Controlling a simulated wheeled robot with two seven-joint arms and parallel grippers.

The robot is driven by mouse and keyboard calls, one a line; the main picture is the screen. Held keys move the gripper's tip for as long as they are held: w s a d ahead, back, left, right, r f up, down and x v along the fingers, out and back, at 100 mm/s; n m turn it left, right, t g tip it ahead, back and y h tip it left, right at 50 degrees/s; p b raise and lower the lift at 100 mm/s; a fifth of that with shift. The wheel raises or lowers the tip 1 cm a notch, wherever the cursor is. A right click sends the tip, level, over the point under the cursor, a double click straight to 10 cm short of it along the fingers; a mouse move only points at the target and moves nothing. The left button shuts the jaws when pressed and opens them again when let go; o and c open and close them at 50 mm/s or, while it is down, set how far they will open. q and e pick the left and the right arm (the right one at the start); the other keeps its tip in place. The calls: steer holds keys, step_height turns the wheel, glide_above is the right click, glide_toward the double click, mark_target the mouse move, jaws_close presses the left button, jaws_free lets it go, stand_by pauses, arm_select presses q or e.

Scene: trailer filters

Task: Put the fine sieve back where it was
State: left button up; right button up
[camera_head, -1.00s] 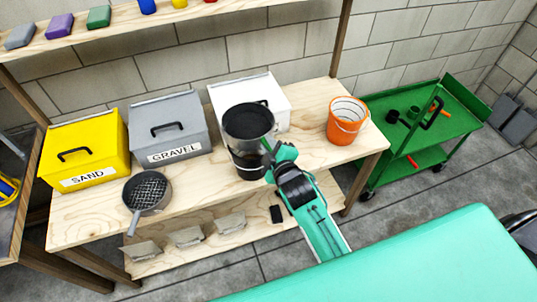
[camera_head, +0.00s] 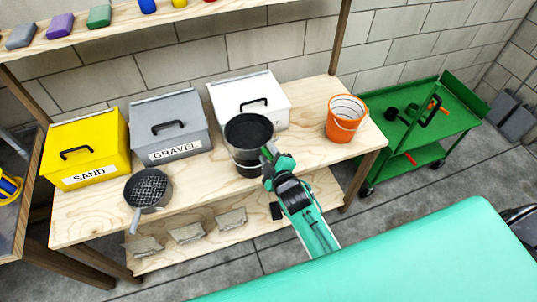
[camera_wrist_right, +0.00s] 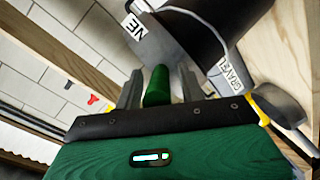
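The fine sieve (camera_head: 249,130) is a dark round pan with a green handle. It sits low over a dark metal bucket (camera_head: 249,167) on the wooden bench, level as far as I can see. Whether its rim rests on the bucket is hard to tell. My right gripper (camera_head: 268,155) is at the handle, on the near right side. In the right wrist view the green handle (camera_wrist_right: 157,84) lies between my fingers, which look closed around it. A label ending in "NE" (camera_wrist_right: 134,28) shows on the dark pan. My left gripper is not in view.
A mesh sieve (camera_head: 149,189) lies at the bench's left. Yellow SAND (camera_head: 83,148), grey GRAVEL (camera_head: 168,124) and white (camera_head: 272,100) bins stand behind. An orange bucket (camera_head: 346,119) is at the right, by a green cart (camera_head: 450,122). Bench space left of the metal bucket is clear.

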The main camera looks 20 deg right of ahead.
stand_by(0.3)
steer(key=shift+f+b, duration=0.2)
steer(key=shift+b, duration=0.2)
steer(key=a+r+b+v, duration=0.1)
steer(key=b+v, duration=0.3)
steer(key=v, duration=0.9)
steer(key=shift+s+d, duration=0.35)
steer(key=shift+d, duration=0.15)
steer(key=s+f+m+g, duration=0.1)
steer(key=s+f+g, duration=0.2)
steer(key=f, duration=1)
steer(key=s+f+m+g, duration=0.2)
steer(key=s+f, duration=0.1)
steer(key=f, duration=0.9)
steer(key=s+f+m+g, duration=0.1)
steer(key=s+f+g, duration=0.2)
steer(key=f, duration=1)
steer(key=s+d+f+m+g, duration=0.3)
steer(key=s+d+f, duration=0.1)
steer(key=s+f, duration=0.6)
steer(key=s+d+f+m+g+h, duration=0.1)
steer(key=s+d+f+m+g, duration=0.2)
steer(key=s+f, duration=0.7)
steer(key=s+d, duration=0.1)
steer(key=s, duration=0.5)
steer(key=shift+s+d+g, duration=0.25)
steer(key=shift+s+g, duration=0.05)
